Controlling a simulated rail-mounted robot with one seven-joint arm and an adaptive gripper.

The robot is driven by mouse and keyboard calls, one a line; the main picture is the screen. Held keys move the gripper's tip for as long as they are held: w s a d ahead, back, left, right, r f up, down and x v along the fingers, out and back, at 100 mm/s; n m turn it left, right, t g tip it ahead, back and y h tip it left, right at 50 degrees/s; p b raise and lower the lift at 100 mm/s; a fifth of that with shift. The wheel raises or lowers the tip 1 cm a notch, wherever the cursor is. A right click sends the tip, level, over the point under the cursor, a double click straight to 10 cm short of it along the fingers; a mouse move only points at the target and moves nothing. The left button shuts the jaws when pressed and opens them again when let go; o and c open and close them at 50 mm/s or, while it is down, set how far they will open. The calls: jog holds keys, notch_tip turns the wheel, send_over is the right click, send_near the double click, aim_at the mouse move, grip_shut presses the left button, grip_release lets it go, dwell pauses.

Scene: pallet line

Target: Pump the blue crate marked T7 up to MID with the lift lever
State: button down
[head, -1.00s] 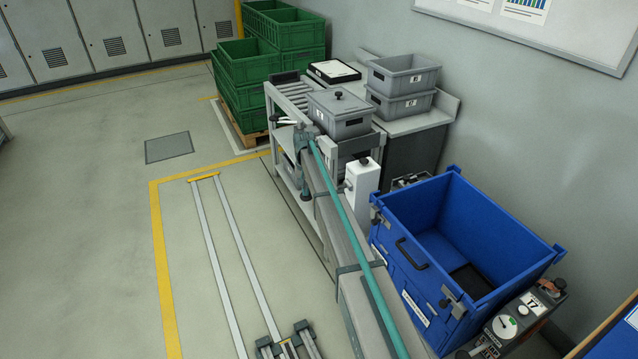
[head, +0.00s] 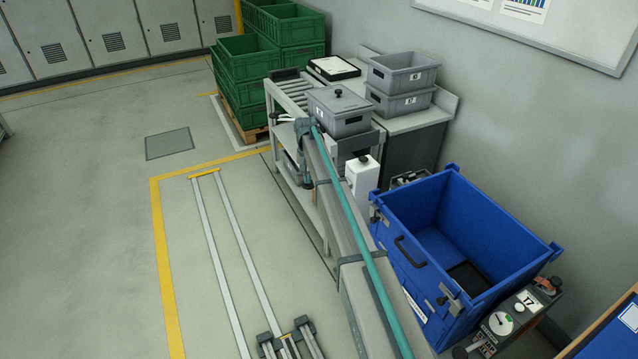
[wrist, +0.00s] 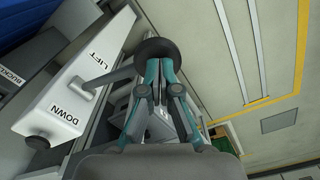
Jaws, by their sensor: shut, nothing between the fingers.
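The white lift box (head: 362,183) stands left of the crate. In the wrist view that box (wrist: 60,100) reads LIFT and DOWN, and the lever (wrist: 108,77) runs from it to a round black knob (wrist: 150,50). My gripper (wrist: 167,65) is shut and empty, its fingertips in front of the knob. Whether they touch it is unclear. In the head view my gripper (head: 308,184) is small beside the bench.
Green crates (head: 240,75) stand behind on a pallet. Open floor (head: 90,220) lies to the left. A black button (wrist: 36,142) sits by DOWN.

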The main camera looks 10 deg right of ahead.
jog(key=shift+r, duration=0.15)
jog(key=shift+r+p, duration=1.25)
jog(key=shift+r, duration=1.65)
